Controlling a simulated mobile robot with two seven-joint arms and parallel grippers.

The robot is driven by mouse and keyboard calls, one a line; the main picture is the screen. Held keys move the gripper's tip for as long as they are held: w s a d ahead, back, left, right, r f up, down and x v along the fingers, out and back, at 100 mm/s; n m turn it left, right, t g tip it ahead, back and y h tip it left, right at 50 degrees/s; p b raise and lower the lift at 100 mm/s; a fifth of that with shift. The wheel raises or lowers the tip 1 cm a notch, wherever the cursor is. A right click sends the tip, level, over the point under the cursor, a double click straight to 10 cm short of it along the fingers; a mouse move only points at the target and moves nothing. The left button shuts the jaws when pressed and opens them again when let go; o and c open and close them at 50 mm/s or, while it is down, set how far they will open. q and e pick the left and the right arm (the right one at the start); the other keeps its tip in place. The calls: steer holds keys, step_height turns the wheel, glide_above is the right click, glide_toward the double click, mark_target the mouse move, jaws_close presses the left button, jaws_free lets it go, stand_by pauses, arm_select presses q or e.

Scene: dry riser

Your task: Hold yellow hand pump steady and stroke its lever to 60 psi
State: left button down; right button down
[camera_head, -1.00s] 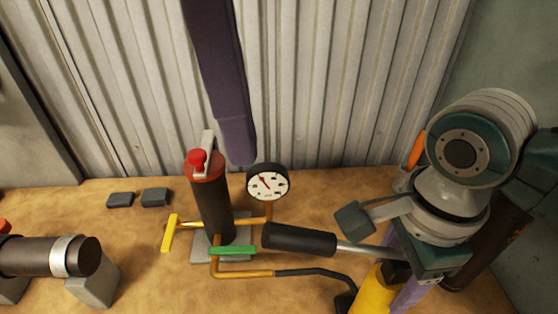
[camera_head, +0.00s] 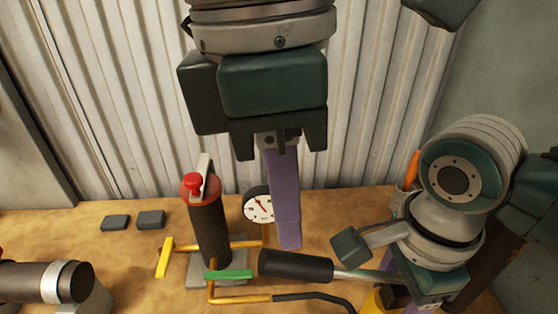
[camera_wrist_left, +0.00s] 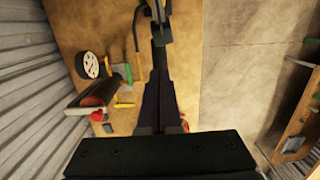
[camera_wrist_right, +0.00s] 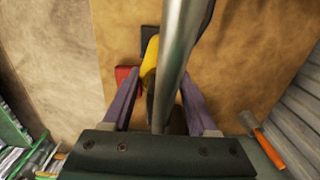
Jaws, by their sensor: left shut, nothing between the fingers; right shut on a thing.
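The yellow hand pump (camera_head: 372,302) stands at the bottom right, mostly hidden by my right arm. Its lever, a metal rod with a black grip (camera_head: 296,265), points left and lies nearly level. The right wrist view shows the pump's yellow body (camera_wrist_right: 150,55) and the rod (camera_wrist_right: 175,60). My right gripper (camera_wrist_right: 158,105) is shut on the pump, its purple fingers on either side. My left gripper (camera_head: 288,244) is shut and empty, pointing down, its tips just above the black grip in the picture; contact is unclear. The round gauge (camera_head: 258,207) has a red needle pointing up-left; its figures are unreadable.
A dark cylinder with a red cap (camera_head: 208,225) stands left of the gauge, with a green handle (camera_head: 228,274) and yellow handle (camera_head: 165,257). Two dark blocks (camera_head: 150,220) lie behind at left. A corrugated wall (camera_head: 120,100) closes the back.

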mark_target(251, 256)
arm_select(q)
steer(key=shift+d+f, duration=0.15)
steer(key=shift+f, duration=1.05)
steer(key=shift+f, duration=2.25)
steer(key=a, duration=0.1)
steer(key=a+r, duration=0.1)
steer(key=a, duration=0.1)
steer(key=shift+a, duration=0.1)
step_height(251, 256, up, 12)
steer(key=a, duration=0.1)
